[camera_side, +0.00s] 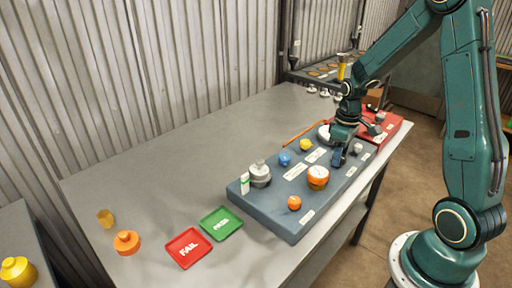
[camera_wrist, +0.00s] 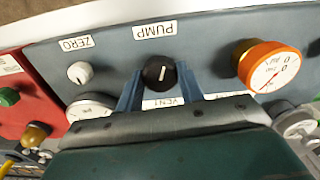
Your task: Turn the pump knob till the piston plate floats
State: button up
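The pump knob (camera_wrist: 159,73) is black with a white line that stands nearly upright in the wrist view, below the PUMP label. My gripper (camera_wrist: 160,72) has its blue fingers on either side of it, with what look like narrow gaps; contact is hard to judge. In the side view my gripper (camera_side: 338,158) is low over the panel and hides the knob. A silver stepped cylinder (camera_side: 260,174) and a pale round disc (camera_side: 324,132) stand on the panel. I cannot tell which is the piston plate, or whether it floats.
An orange-rimmed gauge (camera_wrist: 268,68) and a white ZERO knob (camera_wrist: 79,73) flank the pump knob. The blue-grey panel (camera_side: 290,222) also bears blue, yellow and orange knobs. A red unit (camera_side: 391,128) adjoins it. Red FAIL (camera_side: 188,248) and green (camera_side: 221,222) trays lie left; the table's back left is clear.

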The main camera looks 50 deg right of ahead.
jog(key=c, duration=0.3)
jog(key=shift+c, duration=0.2)
jog(key=shift+m, duration=1.3)
jog(key=o, duration=1)
jog(key=shift+r, duration=0.15)
notch_tip(320, 180, up, 14)
jog(key=shift+f, duration=0.2)
